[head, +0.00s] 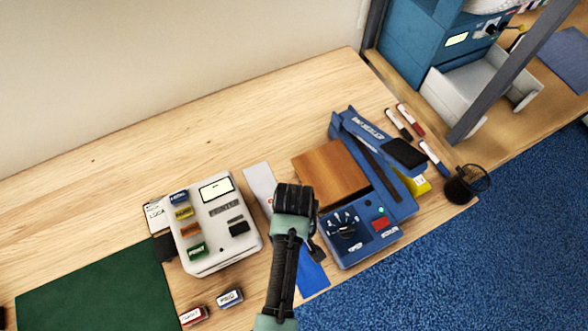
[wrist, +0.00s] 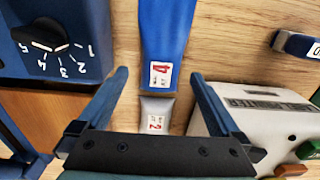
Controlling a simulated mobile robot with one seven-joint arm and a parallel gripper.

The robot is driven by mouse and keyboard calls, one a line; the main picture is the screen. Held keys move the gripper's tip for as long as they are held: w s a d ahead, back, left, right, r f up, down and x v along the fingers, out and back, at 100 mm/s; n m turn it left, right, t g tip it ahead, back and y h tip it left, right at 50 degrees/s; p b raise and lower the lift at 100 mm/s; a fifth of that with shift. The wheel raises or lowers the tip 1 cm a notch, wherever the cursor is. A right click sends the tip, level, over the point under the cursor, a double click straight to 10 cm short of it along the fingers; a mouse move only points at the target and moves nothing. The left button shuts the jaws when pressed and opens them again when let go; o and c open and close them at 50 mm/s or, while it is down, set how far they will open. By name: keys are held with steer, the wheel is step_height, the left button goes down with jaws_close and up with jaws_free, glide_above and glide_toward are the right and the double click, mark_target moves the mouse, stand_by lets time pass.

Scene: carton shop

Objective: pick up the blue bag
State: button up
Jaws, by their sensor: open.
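The blue bag (head: 312,278) lies flat on the wooden table between the white printer and the blue sealer, partly hidden by my arm in the head view. In the wrist view the blue bag (wrist: 165,32) shows a white label with a red 4. A pale grey bag (head: 259,183) lies farther back; its label, with a red 2, shows in the wrist view (wrist: 156,112). My gripper (wrist: 160,76) is open and empty. In the wrist picture its fingers stand either side of where the two bags meet. Its height above them is hard to tell.
The blue sealer (head: 384,212) with a brown block (head: 331,173) stands to the right, the white printer (head: 222,240) to the left. Small label cartridges (head: 230,298) lie in front of the printer. A green mat (head: 95,290), markers (head: 398,124) and a black mesh cup (head: 460,190) lie farther out.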

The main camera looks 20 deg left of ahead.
steer(key=f, duration=0.4)
steer(key=shift+s+d, duration=0.15)
steer(key=shift+s, duration=0.05)
steer(key=shift+r, duration=0.1)
steer(key=c, duration=1.4)
